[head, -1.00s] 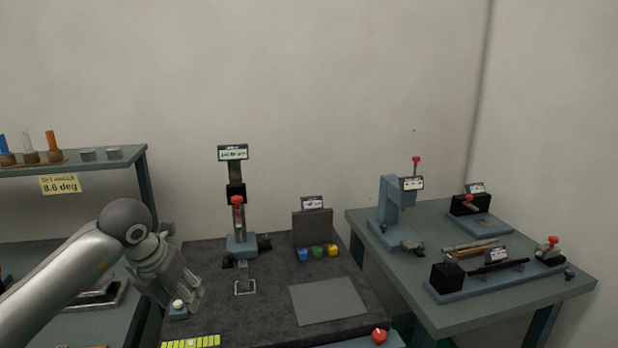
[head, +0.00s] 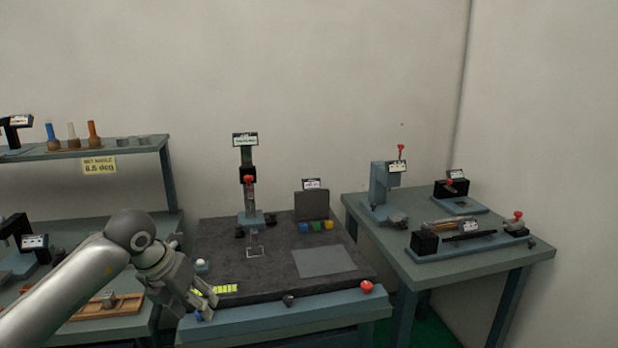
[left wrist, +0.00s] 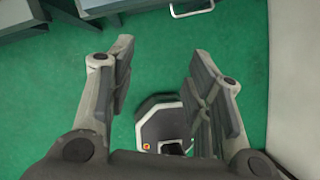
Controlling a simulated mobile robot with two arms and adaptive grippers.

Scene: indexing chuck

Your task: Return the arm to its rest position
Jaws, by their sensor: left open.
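My left arm comes in from the lower left in the head view. Its gripper (head: 202,301) is near the front left corner of the dark-topped middle bench (head: 290,262). In the left wrist view the gripper (left wrist: 158,85) has its two fingers spread wide apart with nothing between them. Below them are green floor and a grey, dark-edged shape with an orange dot. My right gripper is not in view.
A height gauge (head: 248,190) and coloured buttons (head: 316,225) stand on the middle bench. A red knob (head: 366,287) is on its front edge. A right table (head: 480,270) carries several fixtures. A shelf (head: 100,148) stands left. Green floor (left wrist: 60,80) shows open below.

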